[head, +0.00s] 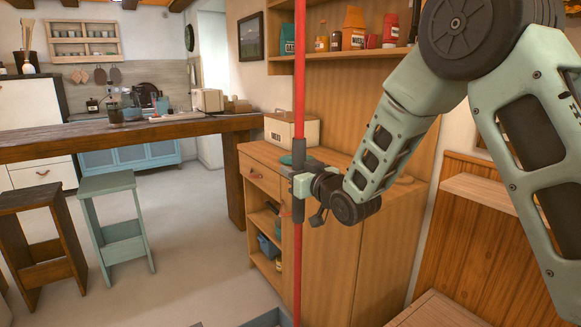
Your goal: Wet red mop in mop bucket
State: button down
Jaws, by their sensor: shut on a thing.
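A red mop handle (299,90) stands upright in the middle of the head view, running from the top edge to the bottom edge. My gripper (299,186) is shut around this pole at about mid-height of the picture. The mop's head is out of view below. A grey-blue rim (265,319) shows at the bottom edge by the pole; it may be the mop bucket, but too little shows to tell. I cannot see whether the mop head is inside it.
A wooden cabinet (335,265) with open shelves stands just behind the pole, with a white box (290,132) on top. A teal stool (115,225) and a brown stool (42,240) stand by a wooden counter (120,137) at left. Floor (190,270) between is clear.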

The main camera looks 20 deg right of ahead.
aim_at(300, 256)
notch_tip(300, 256, down, 22)
jog(key=b, duration=1.4)
jog(key=shift+f+b, duration=0.15)
jog(key=shift+b, duration=0.25)
jog(key=shift+f+b, duration=0.65)
jog(key=shift+f, duration=0.1)
jog(key=shift+f+b, duration=1.15)
jog(key=shift+f, duration=0.15)
jog(key=shift+r, duration=0.2)
jog(key=shift+r+p, duration=0.55)
jog(key=shift+r, duration=0.4)
notch_tip(300, 256, up, 25)
jog(key=p, duration=1.4)
jog(key=shift+r+p, duration=0.2)
jog(key=shift+p, duration=0.1)
